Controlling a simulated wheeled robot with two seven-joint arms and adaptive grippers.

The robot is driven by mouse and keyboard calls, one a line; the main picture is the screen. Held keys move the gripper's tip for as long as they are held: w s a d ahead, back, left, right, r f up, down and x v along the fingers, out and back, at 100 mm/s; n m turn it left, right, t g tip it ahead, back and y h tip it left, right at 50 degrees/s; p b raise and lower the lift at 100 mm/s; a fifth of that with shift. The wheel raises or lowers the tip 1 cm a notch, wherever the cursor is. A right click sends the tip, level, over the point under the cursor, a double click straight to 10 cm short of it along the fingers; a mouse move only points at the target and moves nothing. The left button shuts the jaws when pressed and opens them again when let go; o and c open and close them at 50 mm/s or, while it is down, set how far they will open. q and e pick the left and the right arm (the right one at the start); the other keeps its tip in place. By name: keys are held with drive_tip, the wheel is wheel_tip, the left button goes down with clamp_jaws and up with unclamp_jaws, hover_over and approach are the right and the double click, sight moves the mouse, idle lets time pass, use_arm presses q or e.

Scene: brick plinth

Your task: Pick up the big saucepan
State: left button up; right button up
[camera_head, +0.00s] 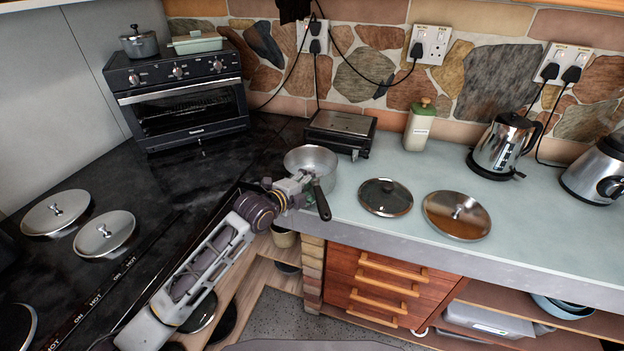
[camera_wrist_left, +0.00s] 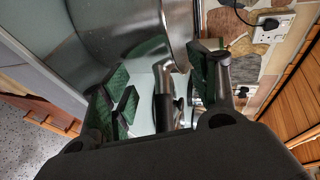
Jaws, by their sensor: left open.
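The big saucepan (camera_head: 311,161) is a shiny metal pan with no lid and a black handle (camera_head: 321,200). It stands near the counter's front edge, left of the lids, its handle pointing toward me. My left gripper (camera_head: 302,187) is at its near side, by the handle. In the left wrist view the pan's metal wall (camera_wrist_left: 115,30) fills the upper part. There the handle (camera_wrist_left: 163,108) runs between the open green-padded fingers of my left gripper (camera_wrist_left: 166,88), with gaps visible on both sides. My right gripper is not in view.
A glass lid (camera_head: 385,197) and a metal lid (camera_head: 457,214) lie right of the pan. The black hob (camera_head: 150,195) with covered plates is left. A kettle (camera_head: 503,145) is further right.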

use_arm(q)
drive_tip(key=c, duration=1)
drive_tip(key=shift+s+f, duration=0.1)
drive_tip(key=shift+f, duration=0.05)
clamp_jaws()
